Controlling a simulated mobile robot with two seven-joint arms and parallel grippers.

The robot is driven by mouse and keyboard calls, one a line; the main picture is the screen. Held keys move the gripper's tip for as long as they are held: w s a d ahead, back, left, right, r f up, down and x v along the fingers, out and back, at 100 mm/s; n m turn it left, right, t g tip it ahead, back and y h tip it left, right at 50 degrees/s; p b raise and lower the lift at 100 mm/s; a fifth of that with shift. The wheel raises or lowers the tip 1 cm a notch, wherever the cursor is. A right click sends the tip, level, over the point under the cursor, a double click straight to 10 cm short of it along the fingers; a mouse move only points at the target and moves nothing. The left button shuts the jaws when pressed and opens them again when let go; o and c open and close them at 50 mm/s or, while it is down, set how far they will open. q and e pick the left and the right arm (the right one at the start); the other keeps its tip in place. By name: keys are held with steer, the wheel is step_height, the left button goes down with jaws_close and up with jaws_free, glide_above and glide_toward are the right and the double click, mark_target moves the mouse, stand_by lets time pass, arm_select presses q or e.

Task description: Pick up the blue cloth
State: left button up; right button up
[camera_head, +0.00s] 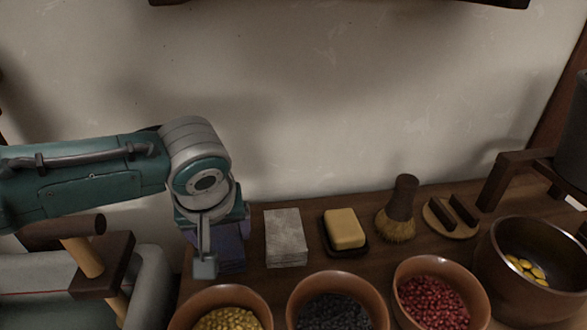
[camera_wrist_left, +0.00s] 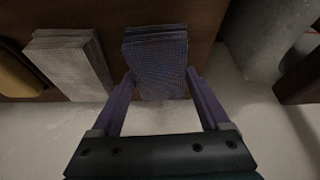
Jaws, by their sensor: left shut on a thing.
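The blue cloth (camera_wrist_left: 156,62) is a folded, dark blue checked stack. In the left wrist view it sits between the two fingers of my left gripper (camera_wrist_left: 160,82), which is shut on its sides. In the head view the cloth (camera_head: 234,252) is partly hidden behind my left gripper (camera_head: 212,262), at the left end of the shelf. I cannot tell whether the cloth is clear of the shelf. My right gripper is not in view.
A grey folded cloth (camera_head: 285,238) lies just right of the blue one. Further right are a yellow soap block (camera_head: 344,228), a brush (camera_head: 399,208) and a wooden rest (camera_head: 450,218). Bowls of yellow (camera_head: 230,319), black (camera_head: 338,312) and red (camera_head: 433,302) grains stand in front. A wall rises behind.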

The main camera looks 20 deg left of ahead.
mark_target(222, 238)
arm_select(q)
steer(key=shift+c, duration=0.8)
steer(key=shift+r, duration=0.1)
steer(key=shift+r, duration=0.25)
step_height(222, 238, up, 10)
steer(key=p, duration=0.3)
steer(key=shift+p, duration=0.35)
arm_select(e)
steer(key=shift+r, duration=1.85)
arm_select(q)
steer(key=shift+f, duration=0.1)
